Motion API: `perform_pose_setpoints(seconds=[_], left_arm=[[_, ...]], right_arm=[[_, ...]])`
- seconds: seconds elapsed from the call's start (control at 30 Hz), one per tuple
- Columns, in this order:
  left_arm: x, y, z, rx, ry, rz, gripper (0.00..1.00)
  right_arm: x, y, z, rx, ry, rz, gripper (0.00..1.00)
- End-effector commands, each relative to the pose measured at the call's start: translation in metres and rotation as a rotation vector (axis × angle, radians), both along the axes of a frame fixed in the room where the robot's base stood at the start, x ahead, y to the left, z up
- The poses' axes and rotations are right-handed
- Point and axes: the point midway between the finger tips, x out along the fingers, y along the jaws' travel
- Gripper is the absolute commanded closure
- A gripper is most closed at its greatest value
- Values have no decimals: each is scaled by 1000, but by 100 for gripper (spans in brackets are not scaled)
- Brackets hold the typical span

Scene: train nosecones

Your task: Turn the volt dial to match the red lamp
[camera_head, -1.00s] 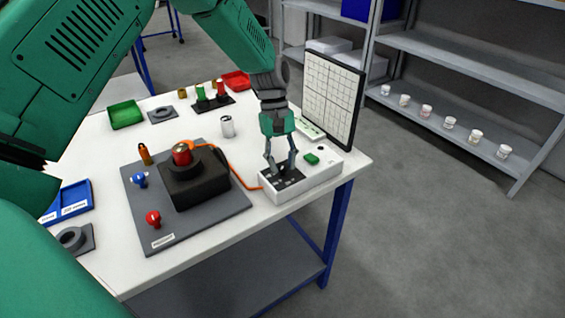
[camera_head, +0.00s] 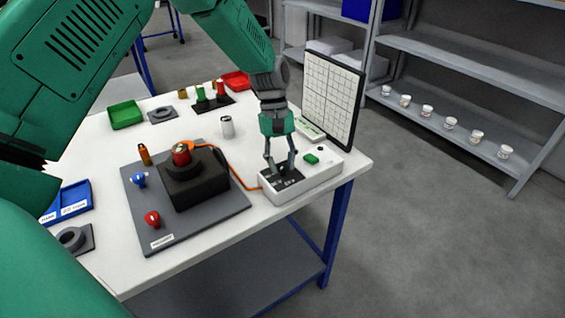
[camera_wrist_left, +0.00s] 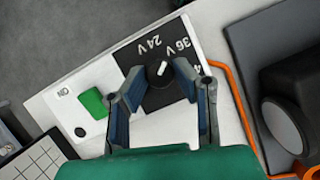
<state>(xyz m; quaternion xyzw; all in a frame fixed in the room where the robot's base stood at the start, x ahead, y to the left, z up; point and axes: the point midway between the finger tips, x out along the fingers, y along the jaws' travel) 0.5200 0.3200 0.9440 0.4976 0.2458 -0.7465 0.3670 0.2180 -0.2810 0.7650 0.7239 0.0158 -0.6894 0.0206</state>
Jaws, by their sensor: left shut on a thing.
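My left gripper (camera_head: 280,168) points down over a white control box (camera_head: 305,180) near the table's front right. It is shut on the volt dial (camera_wrist_left: 162,69), a dark knob with a white pointer, seen between the fingers in the left wrist view. Labels 24 V and 36 V and a partly hidden third label surround the dial. The pointer tip lies toward the 24 V and 36 V side. A red lamp-like piece (camera_head: 181,154) sits in a black block; a red bulb-shaped piece (camera_head: 152,218) lies on the grey board. I cannot tell which is the red lamp. My right gripper is not in view.
A green button (camera_head: 311,159) is on the box, with a gridded panel (camera_head: 332,98) behind it. An orange cable (camera_head: 238,178) runs from the box to the black block (camera_head: 194,185). A silver can (camera_head: 227,127) and a green tray (camera_head: 125,114) stand further back.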

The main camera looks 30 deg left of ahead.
Motion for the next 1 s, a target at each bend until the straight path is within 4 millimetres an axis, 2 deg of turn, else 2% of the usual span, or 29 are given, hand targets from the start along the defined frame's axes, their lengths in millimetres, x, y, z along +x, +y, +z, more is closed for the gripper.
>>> perform_pose_setpoints(seconds=[0.1, 0.13, 0.17, 0.2, 0.57, 0.73, 1.0], left_arm=[[4, 1, 4, 1, -12, 3, 100], [4, 1, 4, 1, -12, 3, 72], [4, 1, 4, 1, -12, 3, 62], [4, 1, 4, 1, -12, 3, 56], [3, 1, 4, 0, -5, 1, 56], [9, 8, 26, 0, -8, 1, 56], [23, 27, 79, 0, -8, 1, 56]], right_arm=[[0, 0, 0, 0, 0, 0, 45], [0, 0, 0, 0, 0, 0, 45], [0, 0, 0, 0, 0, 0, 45], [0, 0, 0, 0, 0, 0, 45], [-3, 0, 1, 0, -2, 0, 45], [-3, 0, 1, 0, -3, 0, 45], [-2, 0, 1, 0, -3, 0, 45]])
